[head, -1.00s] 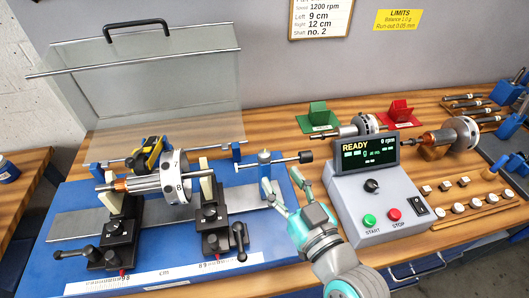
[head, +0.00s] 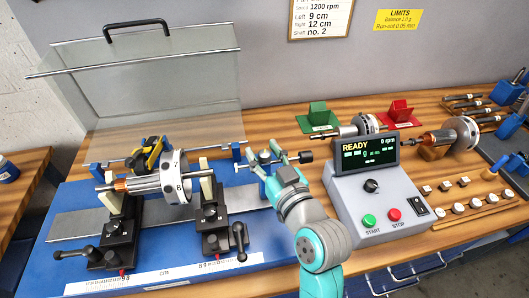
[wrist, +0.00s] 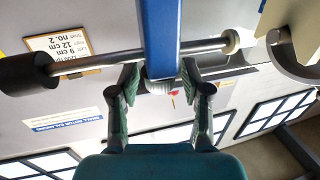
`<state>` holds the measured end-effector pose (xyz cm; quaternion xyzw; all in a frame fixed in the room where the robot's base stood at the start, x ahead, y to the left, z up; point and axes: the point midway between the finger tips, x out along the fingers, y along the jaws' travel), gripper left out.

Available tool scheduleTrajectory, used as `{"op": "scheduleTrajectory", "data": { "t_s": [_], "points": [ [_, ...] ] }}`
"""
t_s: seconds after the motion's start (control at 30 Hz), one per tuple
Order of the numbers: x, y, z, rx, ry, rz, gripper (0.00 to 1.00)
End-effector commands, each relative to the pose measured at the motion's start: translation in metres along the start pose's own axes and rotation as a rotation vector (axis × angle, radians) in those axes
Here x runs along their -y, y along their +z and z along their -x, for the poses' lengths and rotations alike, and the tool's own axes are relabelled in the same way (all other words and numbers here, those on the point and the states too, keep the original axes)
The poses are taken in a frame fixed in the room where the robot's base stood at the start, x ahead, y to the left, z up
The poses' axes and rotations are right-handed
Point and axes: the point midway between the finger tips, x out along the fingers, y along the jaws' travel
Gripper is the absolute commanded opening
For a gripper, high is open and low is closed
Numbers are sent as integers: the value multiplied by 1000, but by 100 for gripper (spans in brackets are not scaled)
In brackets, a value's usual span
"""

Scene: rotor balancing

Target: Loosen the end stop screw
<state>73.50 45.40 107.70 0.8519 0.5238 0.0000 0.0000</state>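The end stop is a blue post (wrist: 160,35) with a horizontal grey rod (wrist: 100,58) through it. The rod has a black knob at one end. In the head view the end stop's black knob (head: 306,157) shows at the right end of the blue base. A ribbed grey screw head (wrist: 160,87) sits on the post, between my fingers in the wrist view. My gripper (wrist: 159,70) is open, one finger on each side of the screw, with gaps visible. In the head view my gripper (head: 266,162) is at the post and hides part of it.
A rotor (head: 174,178) lies across two black supports on the blue base (head: 60,240), left of my gripper. The control box (head: 375,200) stands close to the right of my arm. A clear raised cover (head: 150,85) is behind.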

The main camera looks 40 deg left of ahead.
Motion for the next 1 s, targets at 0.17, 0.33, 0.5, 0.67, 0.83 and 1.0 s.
{"op": "scheduleTrajectory", "data": {
  "t_s": [0.17,0.33,0.5,0.67,0.83,1.0],
  "points": [
    [0,0,0,0,0,0,0],
    [0,0,0,0,-2,0,0],
    [0,0,0,0,-28,-1,0],
    [-2,0,0,0,-90,-2,0],
    [-2,0,0,-1,-196,-2,0],
    [-3,0,0,-1,-323,-1,0]
  ]
}}
